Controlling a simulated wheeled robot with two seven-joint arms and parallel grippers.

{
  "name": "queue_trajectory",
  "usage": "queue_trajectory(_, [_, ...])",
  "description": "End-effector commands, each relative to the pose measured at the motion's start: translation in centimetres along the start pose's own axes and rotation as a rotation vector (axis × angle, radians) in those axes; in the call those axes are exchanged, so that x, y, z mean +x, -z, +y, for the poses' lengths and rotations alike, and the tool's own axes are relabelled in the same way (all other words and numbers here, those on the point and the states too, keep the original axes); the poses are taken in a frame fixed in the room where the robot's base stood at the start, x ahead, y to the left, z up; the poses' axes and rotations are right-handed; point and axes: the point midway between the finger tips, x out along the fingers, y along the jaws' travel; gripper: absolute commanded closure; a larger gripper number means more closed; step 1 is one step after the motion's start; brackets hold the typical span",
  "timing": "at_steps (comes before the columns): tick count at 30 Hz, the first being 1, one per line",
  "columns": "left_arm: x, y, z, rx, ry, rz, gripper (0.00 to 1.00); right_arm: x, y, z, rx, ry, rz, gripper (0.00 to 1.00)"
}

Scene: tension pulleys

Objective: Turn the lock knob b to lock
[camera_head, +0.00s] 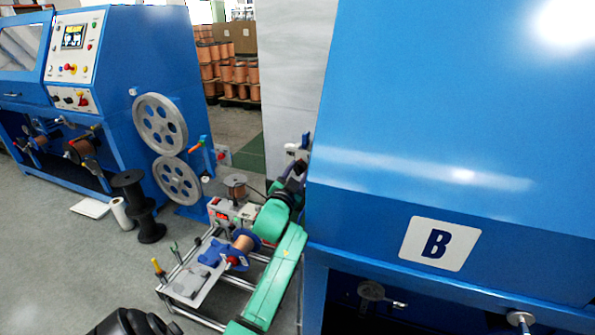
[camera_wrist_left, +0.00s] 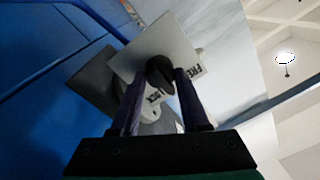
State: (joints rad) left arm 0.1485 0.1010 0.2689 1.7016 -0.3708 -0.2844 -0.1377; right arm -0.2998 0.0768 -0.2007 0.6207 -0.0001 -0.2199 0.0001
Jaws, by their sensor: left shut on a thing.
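The lock knob (camera_wrist_left: 160,72) is a small dark knob on a pale square plate (camera_wrist_left: 172,38) in the left wrist view. The plate has a LOCK label (camera_wrist_left: 153,101) below the knob and a FREE label (camera_wrist_left: 196,68) at its right. My left gripper (camera_wrist_left: 159,84) has its two dark fingers on either side of the knob and is shut on it. In the head view my left gripper (camera_head: 297,168) is at the left edge of the blue machine marked B (camera_head: 440,243); the knob is hidden there.
A low bench frame (camera_head: 195,287) with spools stands left of my green left arm. Another blue machine (camera_head: 165,60) with two large grey wheels stands behind at left. Black spools (camera_head: 150,230) stand on the floor. A pale pillar (camera_head: 290,70) rises behind the gripper.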

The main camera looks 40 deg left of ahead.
Motion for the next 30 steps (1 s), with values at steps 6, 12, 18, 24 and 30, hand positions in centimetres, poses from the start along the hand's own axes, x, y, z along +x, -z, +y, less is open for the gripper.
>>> queue_trajectory(6, [0.04,0.04,-0.12,0.207,0.0,0.014,1.0,0.0,-0.01,0.04,-0.001,0.0,-0.001,1.0])
queue_trajectory(12, [0.04,0.05,-0.12,0.396,-0.002,0.028,1.0,0.1,-0.06,0.17,-0.001,-0.002,-0.001,1.0])
queue_trajectory(18, [0.04,0.01,-0.16,0.572,-0.002,0.037,1.0,0.22,-0.1,0.29,-0.001,-0.004,-0.002,1.0])
queue_trajectory(24, [0.05,0.05,-0.19,0.711,-0.003,0.046,1.0,0.32,-0.13,0.33,-0.001,-0.005,-0.002,1.0])
queue_trajectory(30, [0.06,0.12,-0.28,0.797,-0.002,0.052,1.0,0.37,-0.14,0.34,-0.001,-0.005,-0.002,1.0])
